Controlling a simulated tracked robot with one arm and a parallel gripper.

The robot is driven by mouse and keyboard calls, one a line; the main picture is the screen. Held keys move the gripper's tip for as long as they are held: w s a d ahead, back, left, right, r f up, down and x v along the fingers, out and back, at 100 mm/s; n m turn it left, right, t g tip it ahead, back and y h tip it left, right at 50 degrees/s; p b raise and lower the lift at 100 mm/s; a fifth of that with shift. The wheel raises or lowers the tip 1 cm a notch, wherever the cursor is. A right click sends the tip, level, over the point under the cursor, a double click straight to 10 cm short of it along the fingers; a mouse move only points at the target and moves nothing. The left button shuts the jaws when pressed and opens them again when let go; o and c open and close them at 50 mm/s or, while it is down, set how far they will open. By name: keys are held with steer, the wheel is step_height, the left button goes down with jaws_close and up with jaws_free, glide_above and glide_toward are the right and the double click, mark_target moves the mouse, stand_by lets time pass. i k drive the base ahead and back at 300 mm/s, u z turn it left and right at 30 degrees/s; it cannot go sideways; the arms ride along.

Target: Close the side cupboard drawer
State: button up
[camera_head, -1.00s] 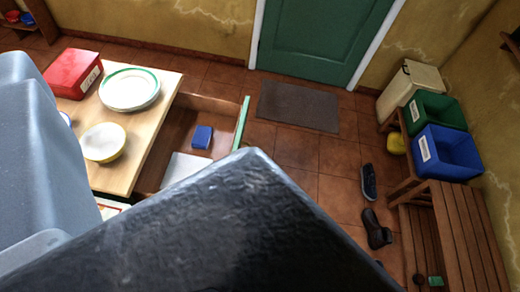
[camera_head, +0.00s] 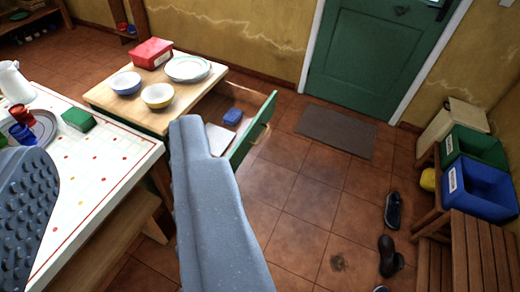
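The side cupboard (camera_head: 134,97) has a pale wooden top and stands left of centre. Its drawer is pulled out to the right, with a green front (camera_head: 252,130) and a handle (camera_head: 263,134) on the outer face. A blue box (camera_head: 232,116) and a flat pale item (camera_head: 218,138) lie in the drawer. My gripper (camera_head: 105,140) is open and appears empty, with one grey finger at the left edge and one in the middle. The middle finger hides the near part of the drawer, and I cannot tell how near it is.
A red box (camera_head: 151,53), a plate (camera_head: 187,68) and two bowls stand on the cupboard top. A white table (camera_head: 93,165) with a bench is at left. Shoes (camera_head: 392,210) and a wooden bench (camera_head: 483,250) are at right.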

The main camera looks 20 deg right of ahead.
mark_target(258, 109)
steer(key=z, duration=0.45)
steer(key=i, duration=1)
steer(key=u, duration=0.05)
steer(key=k, duration=0.5)
steer(key=u, duration=0.65)
steer(key=i, duration=0.75)
